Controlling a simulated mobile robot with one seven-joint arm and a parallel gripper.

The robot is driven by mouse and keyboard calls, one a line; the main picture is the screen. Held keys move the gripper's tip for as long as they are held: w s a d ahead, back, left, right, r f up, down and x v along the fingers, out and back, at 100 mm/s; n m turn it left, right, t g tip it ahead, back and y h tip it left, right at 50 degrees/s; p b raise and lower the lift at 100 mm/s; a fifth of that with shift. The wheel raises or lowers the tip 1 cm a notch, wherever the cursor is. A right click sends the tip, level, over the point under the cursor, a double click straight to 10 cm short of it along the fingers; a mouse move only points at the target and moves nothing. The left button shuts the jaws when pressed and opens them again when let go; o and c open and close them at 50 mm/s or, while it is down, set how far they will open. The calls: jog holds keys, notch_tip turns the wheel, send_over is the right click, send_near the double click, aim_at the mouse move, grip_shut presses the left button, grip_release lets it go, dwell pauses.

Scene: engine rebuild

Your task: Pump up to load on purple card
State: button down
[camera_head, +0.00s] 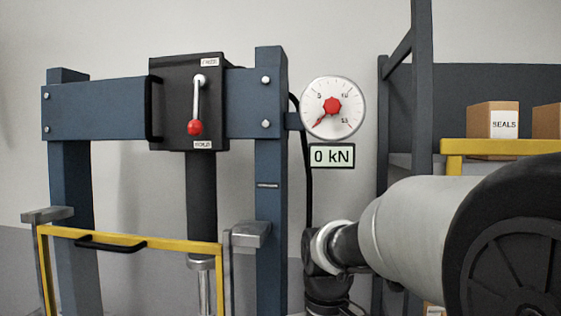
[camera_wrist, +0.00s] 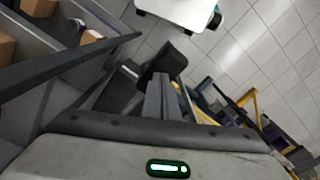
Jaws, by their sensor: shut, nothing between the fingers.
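A blue press frame (camera_head: 271,190) stands at the left of the head view. Its black box (camera_head: 165,100) carries a lever with a red knob (camera_head: 195,128), hanging down near the lower label. The round gauge (camera_head: 347,92) has its red needle at the low end, and the display (camera_head: 332,156) reads 0 kN. My gripper (camera_wrist: 163,82) is shut and empty in the wrist view, seen over floor tiles and dark parts. In the head view my arm runs down past the frame's right side, and the fingers are out of sight. I cannot make out a purple card.
A yellow guard with a black handle (camera_head: 110,243) crosses the press front. To the right is a dark rack with a yellow shelf edge (camera_head: 497,146) and a SEALS box (camera_head: 493,121). In the wrist view a white-topped object (camera_wrist: 182,9) stands on the tiled floor.

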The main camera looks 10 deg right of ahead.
notch_tip(320, 180, down, 14)
jog(key=b, duration=1)
notch_tip(320, 180, up, 16)
jog(key=p, duration=1.4)
jog(key=shift+f, duration=0.1)
jog(key=shift+f+b, duration=0.55)
jog(key=shift+f, duration=0.35)
